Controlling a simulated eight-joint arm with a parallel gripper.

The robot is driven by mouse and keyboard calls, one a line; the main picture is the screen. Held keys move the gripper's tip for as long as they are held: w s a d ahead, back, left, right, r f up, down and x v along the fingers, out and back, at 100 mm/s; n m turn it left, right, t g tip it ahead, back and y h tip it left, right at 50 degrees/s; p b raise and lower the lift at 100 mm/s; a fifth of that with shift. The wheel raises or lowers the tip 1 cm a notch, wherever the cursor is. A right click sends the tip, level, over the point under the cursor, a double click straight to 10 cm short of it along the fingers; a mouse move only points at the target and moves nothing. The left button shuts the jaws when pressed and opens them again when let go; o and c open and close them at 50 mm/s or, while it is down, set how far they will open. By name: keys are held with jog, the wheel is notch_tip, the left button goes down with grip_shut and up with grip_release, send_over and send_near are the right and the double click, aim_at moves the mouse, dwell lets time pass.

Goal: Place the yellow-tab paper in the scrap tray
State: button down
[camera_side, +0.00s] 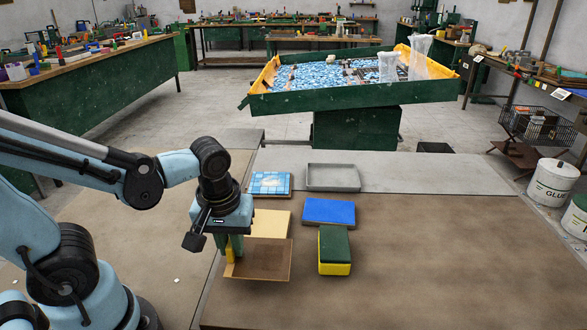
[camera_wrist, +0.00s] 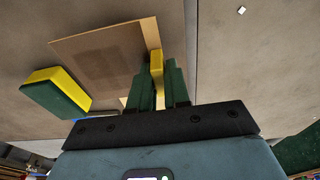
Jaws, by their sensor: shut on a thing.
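The brown paper (camera_side: 262,262) is in front of my gripper in the side view; it also shows in the wrist view (camera_wrist: 100,50). Its yellow tab (camera_wrist: 156,62) is between my gripper's green fingers. My gripper (camera_side: 234,248) is shut on this tab, at the paper's left edge in the side view. The fingers also show in the wrist view (camera_wrist: 155,82). I cannot tell whether the paper is clear of the surface. A shallow grey tray (camera_side: 319,188), likely the scrap tray, lies empty behind and to the right.
A cream slab (camera_side: 272,220) lies just behind the paper. A blue pad (camera_side: 329,211) lies between paper and tray, right of the slab. A green-and-yellow sponge (camera_side: 335,252) is right of the paper. A blue tile sheet (camera_side: 270,183) is left of the tray. The right side is clear.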

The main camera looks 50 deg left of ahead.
aim_at(233, 259)
jog(key=shift+f, duration=2)
jog(key=c, duration=1.1)
grip_release()
jog(key=shift+f, duration=0.1)
